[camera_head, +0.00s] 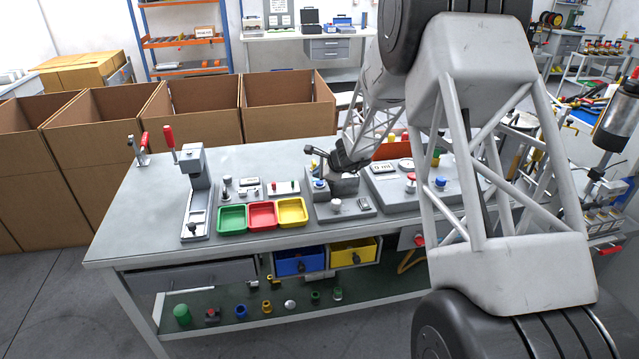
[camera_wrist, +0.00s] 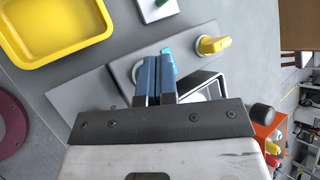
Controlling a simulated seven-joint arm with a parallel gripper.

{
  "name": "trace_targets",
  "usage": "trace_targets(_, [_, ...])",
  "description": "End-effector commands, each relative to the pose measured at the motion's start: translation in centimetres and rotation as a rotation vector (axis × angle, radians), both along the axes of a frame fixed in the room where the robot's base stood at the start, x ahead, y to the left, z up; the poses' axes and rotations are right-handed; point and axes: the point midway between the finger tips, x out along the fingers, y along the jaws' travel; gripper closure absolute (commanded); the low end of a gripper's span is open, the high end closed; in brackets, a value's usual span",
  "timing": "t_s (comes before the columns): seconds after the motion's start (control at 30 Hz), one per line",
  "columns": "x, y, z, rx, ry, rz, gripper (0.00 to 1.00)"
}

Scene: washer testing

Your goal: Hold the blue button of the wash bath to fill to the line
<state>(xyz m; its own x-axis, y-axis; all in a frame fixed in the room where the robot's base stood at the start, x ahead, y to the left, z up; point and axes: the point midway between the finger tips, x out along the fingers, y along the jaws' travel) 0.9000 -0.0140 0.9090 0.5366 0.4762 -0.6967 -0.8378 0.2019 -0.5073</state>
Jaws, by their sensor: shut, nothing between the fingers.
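The wash bath unit (camera_head: 340,184) stands on the bench right of the yellow tray, as a grey box on a grey base. Its blue button (camera_head: 320,183) sits in a pale ring at the left of the box. In the wrist view a bright blue piece (camera_wrist: 167,54) shows just past my fingertips; the fingers partly hide it. I cannot tell whether the fingertips touch the button. The fill line and water level are not visible.
Green (camera_head: 232,218), red (camera_head: 262,214) and yellow trays (camera_head: 292,211) sit left of the unit. A grey panel with a red button (camera_head: 411,177) is at its right. A press stand (camera_head: 195,190) is farther left. The bench's left part is clear.

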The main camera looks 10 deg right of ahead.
Motion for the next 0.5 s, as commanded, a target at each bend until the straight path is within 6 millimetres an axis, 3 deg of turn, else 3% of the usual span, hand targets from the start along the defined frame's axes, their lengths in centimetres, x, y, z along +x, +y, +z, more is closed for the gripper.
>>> trace_targets(0.5, [-0.02, 0.0, -0.83, -0.001, 0.0, 0.001, 1.0])
